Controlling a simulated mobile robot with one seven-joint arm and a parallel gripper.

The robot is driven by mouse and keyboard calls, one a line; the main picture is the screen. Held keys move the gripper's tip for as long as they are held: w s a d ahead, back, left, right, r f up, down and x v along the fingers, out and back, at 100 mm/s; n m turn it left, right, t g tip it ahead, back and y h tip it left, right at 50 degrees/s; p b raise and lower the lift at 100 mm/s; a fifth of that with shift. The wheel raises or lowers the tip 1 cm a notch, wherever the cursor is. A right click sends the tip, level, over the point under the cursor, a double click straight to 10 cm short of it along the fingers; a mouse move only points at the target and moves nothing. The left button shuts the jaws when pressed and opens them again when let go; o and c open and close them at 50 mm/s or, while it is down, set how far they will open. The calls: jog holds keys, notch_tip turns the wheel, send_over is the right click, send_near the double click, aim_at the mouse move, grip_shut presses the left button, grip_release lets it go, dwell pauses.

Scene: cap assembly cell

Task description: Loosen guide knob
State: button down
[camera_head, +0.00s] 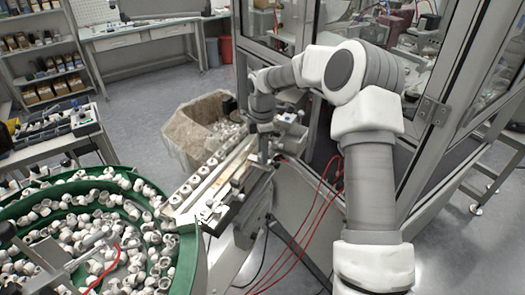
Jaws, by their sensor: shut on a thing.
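My gripper (264,155) points down at the far end of the inclined guide rail (213,177), beside the machine enclosure. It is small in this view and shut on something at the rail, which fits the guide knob. The knob itself is hidden by the gripper, so its shape and turn cannot be told. My arm comes in from the right and bends over above the rail. A row of caps (197,178) lies along the rail channel.
A green bowl feeder (190,240) full of white caps stands at the lower left. A bin with a clear liner (190,130) stands behind the rail. Red hoses (322,225) hang below the rail on the right. The glazed enclosure (300,80) stands close behind my arm.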

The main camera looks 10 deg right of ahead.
jog(key=shift+c, duration=2.3)
grip_release()
jog(key=shift+r, duration=0.15)
notch_tip(320, 180, up, 17)
jog(key=b, duration=0.1)
jog(key=shift+r, duration=0.1)
